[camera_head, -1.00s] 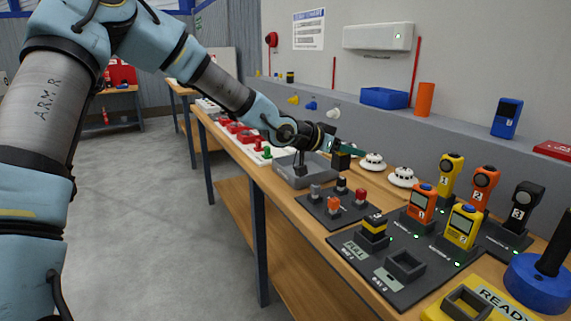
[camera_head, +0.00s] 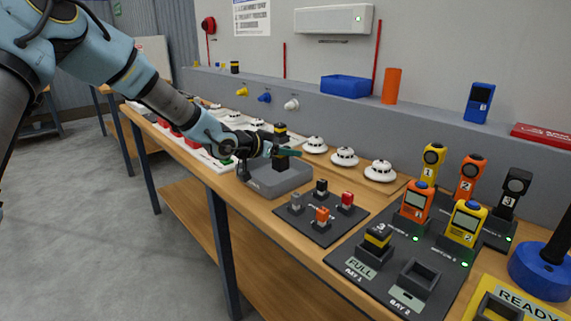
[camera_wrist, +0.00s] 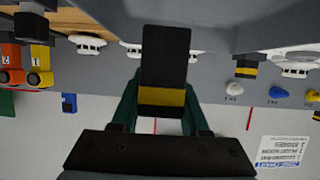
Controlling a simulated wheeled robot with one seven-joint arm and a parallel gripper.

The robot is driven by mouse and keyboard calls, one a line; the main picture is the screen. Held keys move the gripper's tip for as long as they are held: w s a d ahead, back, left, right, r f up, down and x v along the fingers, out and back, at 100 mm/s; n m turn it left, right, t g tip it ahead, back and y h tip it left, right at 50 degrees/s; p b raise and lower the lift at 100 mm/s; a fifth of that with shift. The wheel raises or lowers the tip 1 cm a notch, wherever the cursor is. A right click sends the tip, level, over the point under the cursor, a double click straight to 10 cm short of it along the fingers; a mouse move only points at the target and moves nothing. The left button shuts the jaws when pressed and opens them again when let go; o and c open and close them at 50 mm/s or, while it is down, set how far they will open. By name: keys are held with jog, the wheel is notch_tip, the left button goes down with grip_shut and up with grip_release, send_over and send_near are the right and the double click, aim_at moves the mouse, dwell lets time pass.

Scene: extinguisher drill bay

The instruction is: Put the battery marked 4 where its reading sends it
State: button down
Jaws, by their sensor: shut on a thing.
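My gripper (camera_head: 287,153) is shut on a black battery with a yellow band (camera_head: 280,163). The battery is upright, over or partly inside an open grey box (camera_head: 272,184); I cannot tell whether it touches. In the wrist view my gripper (camera_wrist: 160,110) has the battery (camera_wrist: 165,58) between its green fingers, and no number can be read on it. A battery marked 3 (camera_head: 377,240) stands in bay 1, labelled FULL (camera_head: 360,268). Bay 2 (camera_head: 418,280) is an empty black socket beside it. A yellow READY plate (camera_head: 530,306) with a socket is at the lower right.
A dark board (camera_head: 318,228) with several small coloured blocks lies between the grey box and the bays. White detectors (camera_head: 344,156) stand behind. Handheld meters (camera_head: 465,222) stand to the right, near a blue round base (camera_head: 540,275). The aisle floor at left is clear.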

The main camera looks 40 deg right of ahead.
aim_at(287, 162)
jog(key=shift+f, duration=1.9)
jog(key=shift+f, duration=0.15)
jog(key=shift+c, duration=2)
grip_release()
jog(key=shift+a+r, duration=0.15)
jog(key=shift+r, duration=0.05)
jog(key=b+v, duration=0.1)
jog(key=v, duration=1)
jog(key=shift+a, duration=0.4)
